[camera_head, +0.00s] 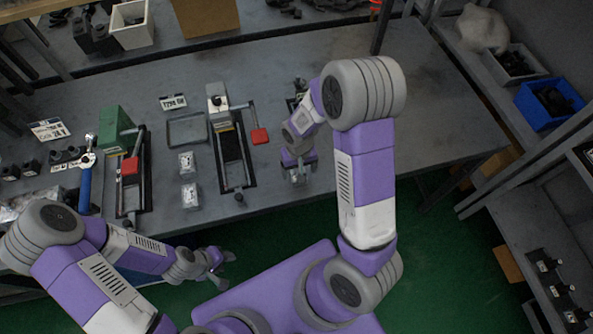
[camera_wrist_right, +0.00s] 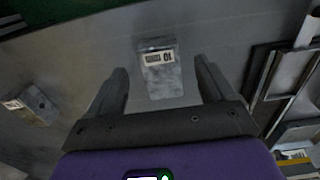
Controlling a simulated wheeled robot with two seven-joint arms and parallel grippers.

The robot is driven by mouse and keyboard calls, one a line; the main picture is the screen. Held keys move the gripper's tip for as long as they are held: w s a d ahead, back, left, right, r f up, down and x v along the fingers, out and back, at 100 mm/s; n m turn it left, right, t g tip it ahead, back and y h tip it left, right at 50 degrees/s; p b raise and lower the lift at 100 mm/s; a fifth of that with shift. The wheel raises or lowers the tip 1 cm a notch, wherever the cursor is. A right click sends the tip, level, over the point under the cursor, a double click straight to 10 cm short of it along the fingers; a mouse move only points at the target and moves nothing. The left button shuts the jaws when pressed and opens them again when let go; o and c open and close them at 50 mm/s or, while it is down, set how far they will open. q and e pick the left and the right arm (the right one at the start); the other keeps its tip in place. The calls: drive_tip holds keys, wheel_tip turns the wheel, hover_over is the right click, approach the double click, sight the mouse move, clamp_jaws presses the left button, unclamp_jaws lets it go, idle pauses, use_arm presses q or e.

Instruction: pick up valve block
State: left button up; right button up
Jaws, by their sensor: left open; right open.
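A grey metal valve block (camera_wrist_right: 160,72) with a white label lies on the table between the open fingers of my right gripper (camera_wrist_right: 163,88); the fingers seem not to touch it. In the head view my right gripper (camera_head: 298,175) points down over the table, and the block there is mostly covered by it. A second valve block (camera_wrist_right: 32,106) lies to the left in the right wrist view. Two more valve blocks, one (camera_head: 187,162) behind the other (camera_head: 190,196), lie left of the middle fixture. My left gripper (camera_head: 222,268) is open and empty, in front of the table edge.
A fixture with a red handle (camera_head: 234,150) stands left of my right gripper. A green fixture (camera_head: 117,130) and a blue-handled tool (camera_head: 84,185) are further left. An empty grey tray (camera_head: 186,130) lies between the fixtures. The table right of my right arm is clear.

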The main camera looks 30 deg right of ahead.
sight(293, 173)
drive_tip(key=shift+w+f, duration=0.1)
drive_tip(key=shift+f, duration=1.35)
drive_tip(key=c, duration=1.5)
